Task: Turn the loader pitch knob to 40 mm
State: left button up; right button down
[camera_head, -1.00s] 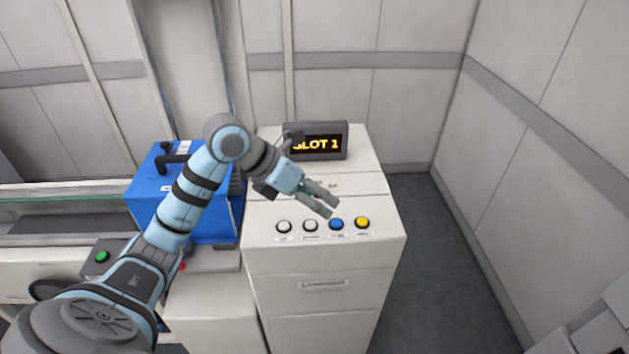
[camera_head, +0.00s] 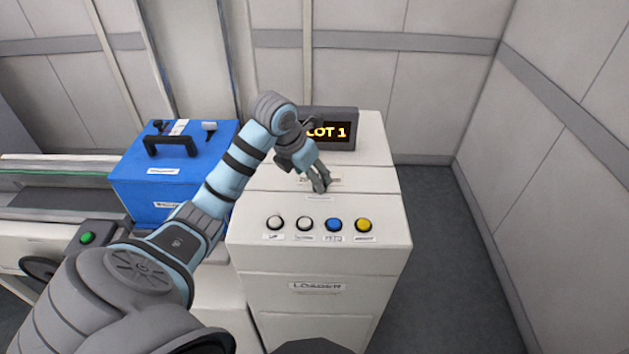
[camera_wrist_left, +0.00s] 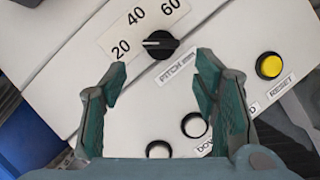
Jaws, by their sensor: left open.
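The black pitch knob (camera_wrist_left: 160,44) sits on the white loader (camera_head: 320,262) panel in the left wrist view. Its white pointer line points left, toward the 20 on a scale marked 20, 40 and 60. A PITCH mm label (camera_wrist_left: 178,69) is beside it. My left gripper (camera_wrist_left: 160,70) is open and empty, and its fingertips lie apart, just short of the knob in that view. In the head view my left gripper (camera_head: 320,186) is over the loader's upper panel and hides the knob. My right gripper is not in view.
A row of white, blue and yellow buttons (camera_head: 334,225) lies on the loader's front slope. A display (camera_head: 330,132) reading SLOT 1, partly covered by my arm, stands behind. A blue box (camera_head: 150,185) with a black handle is at left. Open floor lies right of the loader.

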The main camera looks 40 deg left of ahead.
pick_arm(q)
jog(key=w+f, duration=0.3)
jog(key=shift+w+d+f, duration=0.1)
jog(key=shift+w+f, duration=0.15)
jog(key=shift+f, duration=0.1)
jog(key=shift+w, duration=0.1)
jog(key=shift+s+r, duration=0.15)
jog(key=shift+s, duration=0.2)
jog(key=shift+c, duration=1.2)
jog(key=shift+s+r, duration=0.1)
jog(key=shift+s, duration=0.1)
jog(key=shift+c, duration=1.4)
jog(key=c, duration=0.6)
jog(key=shift+c, duration=0.2)
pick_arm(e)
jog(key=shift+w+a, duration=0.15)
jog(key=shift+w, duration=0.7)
